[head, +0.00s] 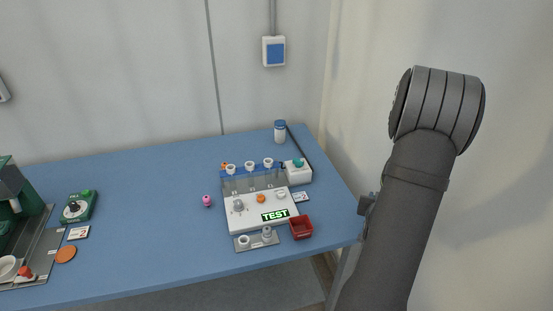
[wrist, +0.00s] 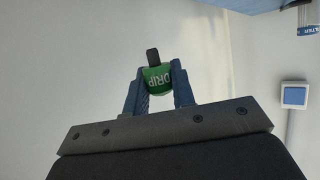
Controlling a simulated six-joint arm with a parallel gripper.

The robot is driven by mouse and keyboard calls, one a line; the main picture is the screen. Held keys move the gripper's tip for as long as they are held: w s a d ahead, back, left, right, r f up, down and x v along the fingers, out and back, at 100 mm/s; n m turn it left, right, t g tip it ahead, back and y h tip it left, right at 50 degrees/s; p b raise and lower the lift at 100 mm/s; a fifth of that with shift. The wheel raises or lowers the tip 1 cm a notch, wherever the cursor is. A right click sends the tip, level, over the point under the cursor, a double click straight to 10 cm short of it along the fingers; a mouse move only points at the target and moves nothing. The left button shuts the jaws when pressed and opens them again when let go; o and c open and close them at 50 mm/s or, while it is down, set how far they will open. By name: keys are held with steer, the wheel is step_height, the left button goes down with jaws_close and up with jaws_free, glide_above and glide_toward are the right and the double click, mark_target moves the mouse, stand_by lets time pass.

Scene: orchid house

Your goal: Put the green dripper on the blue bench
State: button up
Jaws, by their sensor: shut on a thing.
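The green dripper (wrist: 157,80), lettered "DRIP" with a dark tip, is held between the blue fingers of my gripper (wrist: 160,85) in the wrist view. The gripper is shut on it, and pale wall is behind it. The dripper is not visible in the head view, where my arm rises at the right edge. The blue bench (head: 140,185) fills the middle and left of the head view. A blue strip of it seems to show at the top right of the wrist view.
A white test station (head: 245,218) with tubes stands on the bench's right part. A red tray (head: 301,228), white-and-blue bottle (head: 280,133) and pink item (head: 207,201) are near it. Green equipment (head: 80,206) and an orange disc (head: 66,254) are left. The bench middle is clear.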

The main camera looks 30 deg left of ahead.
steer(key=a+r+n+g+y, duration=0.1)
steer(key=a+r+n+y, duration=0.2)
steer(key=a+r, duration=0.2)
steer(key=s+a+r+n+g+y, duration=0.1)
steer(key=a+r, duration=0.4)
steer(key=a, duration=0.7)
steer(key=s+a+r+n+g+y, duration=0.1)
steer(key=a+r+n+g+y, duration=0.2)
steer(key=a+r, duration=0.3)
steer(key=a+n+y, duration=0.1)
steer(key=a, duration=0.1)
steer(key=shift+s+a+n+y, duration=0.2)
steer(key=shift+a+n+y, duration=0.1)
steer(key=shift+a+n, duration=0.1)
steer(key=shift+r, duration=0.1)
steer(key=a+f, duration=0.2)
steer(key=a, duration=0.1)
steer(key=s+a+f, duration=0.1)
steer(key=a+f, duration=0.1)
steer(key=a, duration=0.2)
steer(key=a+f, duration=0.3)
steer(key=a, duration=0.1)
steer(key=shift+s+a, duration=0.2)
steer(key=shift+s, duration=0.1)
steer(key=shift+f, duration=1.8)
steer(key=shift+f, duration=0.1)
